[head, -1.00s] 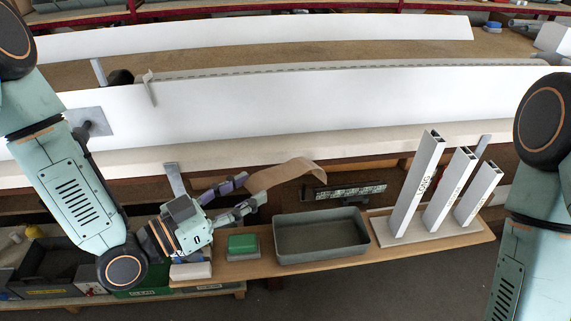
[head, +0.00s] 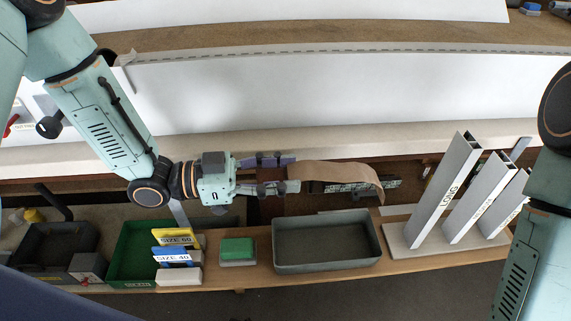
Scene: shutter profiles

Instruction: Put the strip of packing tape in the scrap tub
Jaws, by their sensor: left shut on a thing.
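The strip of packing tape (head: 340,174) is brown and curls downward at its right end. My left gripper (head: 292,174) is shut on its left end and holds it in the air, pointing right. The strip hangs above and behind a grey open tub (head: 326,266), which looks empty and stands on the wooden shelf; no label shows on it, so I cannot tell for sure that it is the scrap tub. My right arm shows at the right edge, but its gripper is out of view.
Right of the tub, several upright grey profiles (head: 447,190) stand on a pale base. Left of it are a green-topped block (head: 238,251), yellow and blue size blocks (head: 177,237), a green bin (head: 130,253) and a dark bin (head: 32,258). A long white panel (head: 330,95) lies behind.

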